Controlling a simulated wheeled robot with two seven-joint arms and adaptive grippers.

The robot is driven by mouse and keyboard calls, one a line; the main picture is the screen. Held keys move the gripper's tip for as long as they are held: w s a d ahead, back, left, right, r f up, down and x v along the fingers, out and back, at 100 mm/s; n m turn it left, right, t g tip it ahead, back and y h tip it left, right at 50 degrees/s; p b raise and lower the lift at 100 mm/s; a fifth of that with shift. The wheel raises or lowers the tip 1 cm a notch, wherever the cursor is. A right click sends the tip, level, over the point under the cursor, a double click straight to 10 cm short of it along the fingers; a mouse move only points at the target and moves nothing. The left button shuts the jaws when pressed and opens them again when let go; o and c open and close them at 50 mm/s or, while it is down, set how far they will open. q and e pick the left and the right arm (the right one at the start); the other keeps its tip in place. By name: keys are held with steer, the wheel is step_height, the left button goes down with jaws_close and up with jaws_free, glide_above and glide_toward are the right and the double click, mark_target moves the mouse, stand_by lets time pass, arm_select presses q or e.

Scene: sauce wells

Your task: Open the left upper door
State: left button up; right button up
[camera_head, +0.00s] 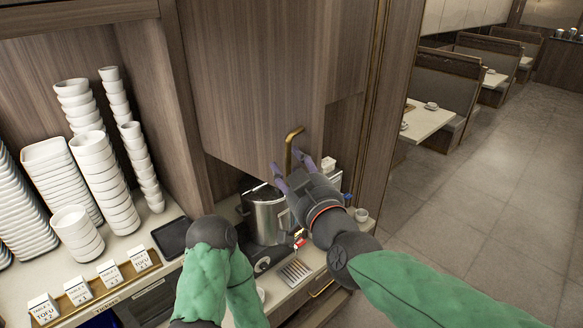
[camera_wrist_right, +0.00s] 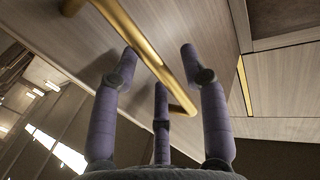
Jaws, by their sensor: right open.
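The left upper door (camera_head: 258,75) is a brown wood-grain panel above the counter, and it looks closed. Its brass handle (camera_head: 289,150) is a vertical bar near the lower right part of the panel. In the right wrist view the brass handle (camera_wrist_right: 145,45) runs diagonally, close in front of the fingers. My right gripper (camera_head: 303,163) is open, its purple fingers spread at the handle's lower end. In the wrist view the fingers (camera_wrist_right: 160,85) stand around the bar; contact cannot be told. My left arm shows at the bottom, but its gripper is not clearly visible.
A steel pot (camera_head: 266,216) stands on the counter below the door. Stacked white cups (camera_head: 103,178) and bowls fill the left shelf. A black tablet (camera_head: 173,238) lies on the counter. Dining booths (camera_head: 443,83) and open floor (camera_head: 470,205) are at right.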

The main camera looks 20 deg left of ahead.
steer(key=shift+s, duration=0.1)
steer(key=v, duration=1.2)
